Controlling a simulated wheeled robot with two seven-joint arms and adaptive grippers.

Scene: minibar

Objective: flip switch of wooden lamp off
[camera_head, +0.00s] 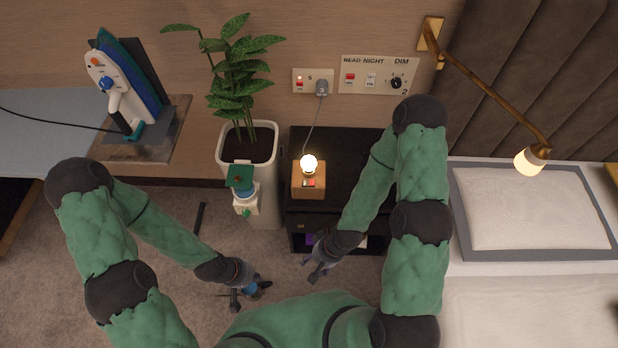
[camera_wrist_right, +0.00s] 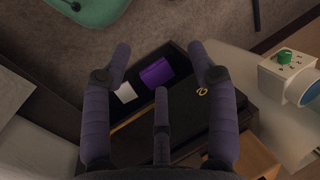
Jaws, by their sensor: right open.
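The wooden lamp (camera_head: 309,180) is a small wooden block with a glowing round bulb (camera_head: 309,163) on top. It stands on the dark nightstand (camera_head: 345,165), and its cord runs up to a wall plug. A small red and green switch (camera_head: 309,183) shows on the block's front. My right gripper (camera_head: 318,270) is open and empty, below and in front of the lamp, apart from it. In the right wrist view its spread fingers (camera_wrist_right: 160,75) frame the nightstand's open shelf; a wooden corner (camera_wrist_right: 255,155) shows at the lower right. My left gripper (camera_head: 247,293) is over the carpet, too small to read.
A wall lamp (camera_head: 530,160) hangs over the bed (camera_head: 530,255) at right. Wall switches (camera_head: 375,78) are above. An iron (camera_head: 120,90) stands at left.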

